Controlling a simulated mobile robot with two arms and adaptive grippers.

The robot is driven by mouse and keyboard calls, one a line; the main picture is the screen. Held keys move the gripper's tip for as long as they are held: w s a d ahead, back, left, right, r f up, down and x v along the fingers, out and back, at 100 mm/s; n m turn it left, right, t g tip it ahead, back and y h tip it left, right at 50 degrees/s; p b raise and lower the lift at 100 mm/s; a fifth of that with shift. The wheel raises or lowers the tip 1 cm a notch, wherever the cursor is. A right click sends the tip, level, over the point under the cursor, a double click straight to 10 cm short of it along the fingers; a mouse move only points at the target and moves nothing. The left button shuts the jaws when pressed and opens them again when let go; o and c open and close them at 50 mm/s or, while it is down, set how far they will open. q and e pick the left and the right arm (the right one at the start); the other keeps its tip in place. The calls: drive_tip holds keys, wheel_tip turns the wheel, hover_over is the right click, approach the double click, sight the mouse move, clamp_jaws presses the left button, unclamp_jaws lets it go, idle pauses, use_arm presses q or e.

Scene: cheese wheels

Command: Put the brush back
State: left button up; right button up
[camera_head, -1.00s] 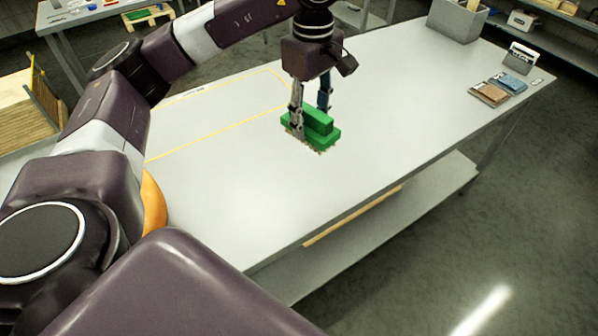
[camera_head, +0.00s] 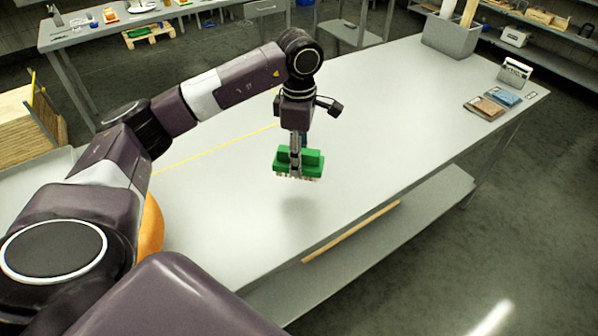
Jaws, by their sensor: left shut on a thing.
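A green brush (camera_head: 312,164) with pale bristles on its underside is in the air above the light grey table (camera_head: 365,130). Its shadow falls on the table below it. My left gripper (camera_head: 296,160) points down and is shut on the brush's raised middle part. One finger shows in front of the brush; the other is mostly hidden. My right gripper is not in view.
A grey bin (camera_head: 450,36) with upright items stands at the table's far end. A small card stand (camera_head: 515,72), a blue pack (camera_head: 503,96) and a brown pack (camera_head: 484,108) lie near the right corner. An orange rounded thing (camera_head: 151,225) is partly hidden behind my arm.

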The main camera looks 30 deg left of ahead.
use_arm(q)
wheel_tip(320, 180, down, 3)
drive_tip(key=shift+r, duration=0.1)
wheel_tip(320, 180, down, 3)
drive_tip(key=shift+f+p, duration=0.2)
drive_tip(key=shift+p, duration=0.4)
drive_tip(key=shift+f, duration=0.15)
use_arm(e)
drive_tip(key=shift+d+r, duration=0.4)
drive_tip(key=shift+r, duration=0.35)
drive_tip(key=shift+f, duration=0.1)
use_arm(q)
drive_tip(key=shift+f, duration=0.25)
drive_tip(key=o, duration=1.1)
drive_tip(key=shift+r, duration=0.1)
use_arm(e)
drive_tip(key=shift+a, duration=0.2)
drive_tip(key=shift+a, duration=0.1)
